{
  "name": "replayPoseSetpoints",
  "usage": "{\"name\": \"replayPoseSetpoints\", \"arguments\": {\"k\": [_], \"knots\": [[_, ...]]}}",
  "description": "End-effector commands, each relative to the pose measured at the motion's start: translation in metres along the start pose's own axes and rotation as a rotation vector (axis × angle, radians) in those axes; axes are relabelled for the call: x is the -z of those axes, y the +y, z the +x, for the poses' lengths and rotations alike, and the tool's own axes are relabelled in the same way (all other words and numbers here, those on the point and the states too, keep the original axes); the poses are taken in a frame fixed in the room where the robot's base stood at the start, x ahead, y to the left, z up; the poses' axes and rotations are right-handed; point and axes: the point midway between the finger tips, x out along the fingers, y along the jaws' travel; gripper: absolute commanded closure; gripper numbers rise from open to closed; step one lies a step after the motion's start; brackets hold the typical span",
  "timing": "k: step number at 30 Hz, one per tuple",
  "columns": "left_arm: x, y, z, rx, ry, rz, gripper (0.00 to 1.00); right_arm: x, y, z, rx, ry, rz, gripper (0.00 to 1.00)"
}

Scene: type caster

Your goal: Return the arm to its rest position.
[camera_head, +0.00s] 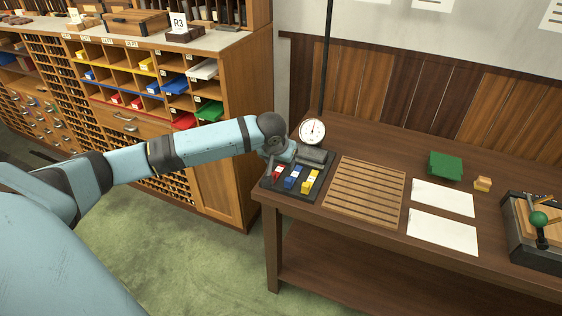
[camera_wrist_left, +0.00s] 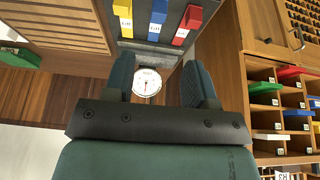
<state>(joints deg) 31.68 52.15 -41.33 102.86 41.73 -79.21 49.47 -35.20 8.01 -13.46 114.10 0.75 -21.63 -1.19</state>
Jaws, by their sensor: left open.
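My left arm (camera_head: 205,145) comes in from the left and reaches over the left end of the wooden table (camera_head: 385,135). Its gripper (camera_head: 288,153) is at the back of a dark tray (camera_head: 318,188) with red, blue and yellow labelled blocks; the fingers are hard to make out there. In the left wrist view the two fingers (camera_wrist_left: 160,82) are spread apart with nothing held between them. The red (camera_wrist_left: 187,22), blue (camera_wrist_left: 158,18) and yellow (camera_wrist_left: 124,18) blocks lie beyond the fingertips. My right gripper is in neither view.
A white dial gauge (camera_head: 312,131) stands close behind the gripper. A slatted wooden board (camera_head: 365,190), white sheets (camera_head: 441,232) and a green block (camera_head: 445,165) lie to the right. A pigeonhole cabinet (camera_head: 232,110) stands left of the table, with open green floor (camera_head: 195,250) in front.

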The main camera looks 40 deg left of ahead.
Motion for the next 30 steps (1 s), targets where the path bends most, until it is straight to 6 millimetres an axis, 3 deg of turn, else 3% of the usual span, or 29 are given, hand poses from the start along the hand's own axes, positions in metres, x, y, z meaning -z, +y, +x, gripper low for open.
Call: {"name": "replayPoseSetpoints", "arguments": {"k": [12,16,20,24,30], "knots": [[-0.001,0.002,0.001,-0.004,0.000,0.003,0.49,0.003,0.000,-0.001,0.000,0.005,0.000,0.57],[-0.019,0.021,0.013,-0.053,0.008,0.046,0.49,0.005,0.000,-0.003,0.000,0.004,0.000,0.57],[-0.062,0.067,0.034,-0.175,0.048,0.142,0.49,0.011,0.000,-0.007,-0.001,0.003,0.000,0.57],[-0.123,0.116,0.049,-0.322,0.133,0.237,0.49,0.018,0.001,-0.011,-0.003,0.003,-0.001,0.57],[-0.206,0.158,0.048,-0.452,0.291,0.305,0.49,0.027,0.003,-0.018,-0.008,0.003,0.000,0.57]]}}
